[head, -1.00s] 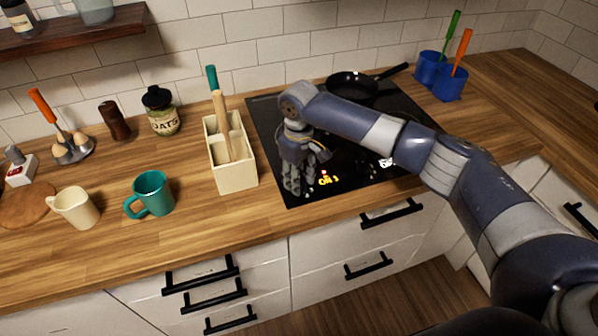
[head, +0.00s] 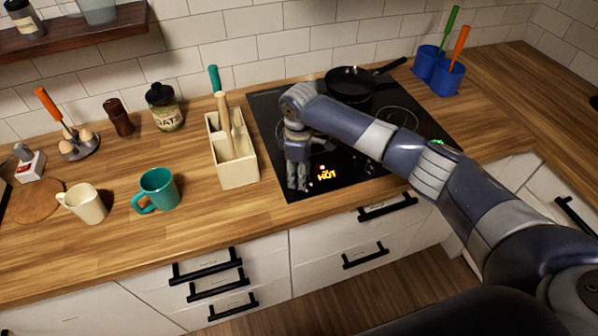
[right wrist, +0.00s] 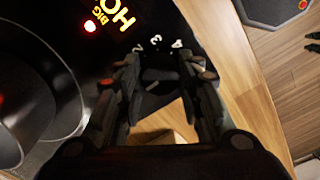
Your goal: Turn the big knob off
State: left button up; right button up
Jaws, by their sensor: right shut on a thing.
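The black cooktop (head: 345,185) is set in the wooden counter. My right gripper (head: 297,183) points down at its front left corner and hides the big knob in the head view. In the right wrist view, the dark knob (right wrist: 158,75) lies between the fingers of my right gripper (right wrist: 160,84), which is shut on it. White numbers 2, 3 and 4 show beyond the knob. A lit yellow display (head: 326,174) reads HOT in the head view; in the wrist view, HOT and BIG (right wrist: 113,14) show beside a red light. My left gripper is out of view.
A black pan (head: 352,82) sits at the back of the cooktop. A cream utensil holder (head: 238,172) stands just left of the cooktop. A teal mug (head: 158,189) and a cream mug (head: 86,204) stand farther left. Blue holders (head: 447,80) stand at the back right.

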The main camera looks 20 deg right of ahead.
jog(key=o, duration=1.1)
jog(key=shift+c, duration=0.2)
jog(key=shift+r, duration=0.1)
notch_tip(320, 180, up, 12)
